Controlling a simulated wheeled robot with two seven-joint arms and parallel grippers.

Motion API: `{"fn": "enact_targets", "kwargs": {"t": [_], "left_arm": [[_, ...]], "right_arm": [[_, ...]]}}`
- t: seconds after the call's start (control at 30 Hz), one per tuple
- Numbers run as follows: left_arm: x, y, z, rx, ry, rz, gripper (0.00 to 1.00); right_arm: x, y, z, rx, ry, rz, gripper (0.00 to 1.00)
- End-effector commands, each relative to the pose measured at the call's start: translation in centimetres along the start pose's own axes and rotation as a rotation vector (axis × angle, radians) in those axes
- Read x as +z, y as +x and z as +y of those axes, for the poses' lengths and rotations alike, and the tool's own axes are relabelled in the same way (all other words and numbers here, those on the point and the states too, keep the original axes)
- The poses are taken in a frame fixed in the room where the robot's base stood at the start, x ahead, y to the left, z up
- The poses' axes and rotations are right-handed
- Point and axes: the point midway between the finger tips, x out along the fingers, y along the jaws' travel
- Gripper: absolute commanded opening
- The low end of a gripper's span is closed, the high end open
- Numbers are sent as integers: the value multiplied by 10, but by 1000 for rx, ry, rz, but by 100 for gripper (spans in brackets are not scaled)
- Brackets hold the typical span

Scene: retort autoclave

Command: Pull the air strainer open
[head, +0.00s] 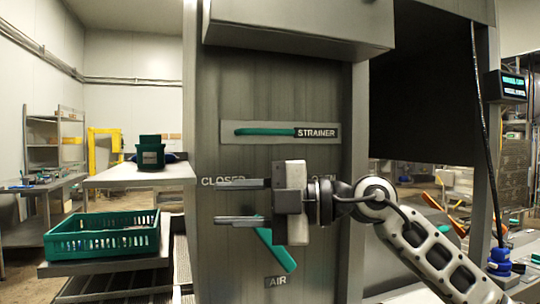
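A green horizontal handle (265,131) sits on a plate with a STRAINER label (317,132), on the upper part of the grey metal panel. Lower down, a green lever (277,252) slants down to the right above an AIR label (276,282). CLOSED (222,182) shows at the left, and another label is mostly hidden behind my gripper. My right gripper (222,202) is in front of the panel, below the strainer handle, its fingers pointing left. The fingers are apart with nothing seen between them. It hides the lever's upper part; contact cannot be told. My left gripper is out of view.
A box-shaped housing (298,28) juts out above the panel. At left, a green crate (103,235) stands on a metal shelf, and a dark green container (150,152) stands on a higher table. A dark opening lies to the right of the panel, with a hanging cable (482,110).

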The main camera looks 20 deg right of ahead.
Motion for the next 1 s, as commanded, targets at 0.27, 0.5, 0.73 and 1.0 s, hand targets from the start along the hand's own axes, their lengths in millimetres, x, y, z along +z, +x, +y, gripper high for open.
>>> {"fn": "enact_targets", "kwargs": {"t": [0.27,0.5,0.73,1.0], "left_arm": [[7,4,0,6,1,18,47],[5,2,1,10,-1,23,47],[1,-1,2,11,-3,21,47],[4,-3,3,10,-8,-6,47]], "right_arm": [[25,-108,105,-75,-113,-554,34],[25,-155,140,-18,-83,-743,34],[46,-132,142,-19,-80,-746,34],[85,-88,144,-19,-81,-744,34]]}}
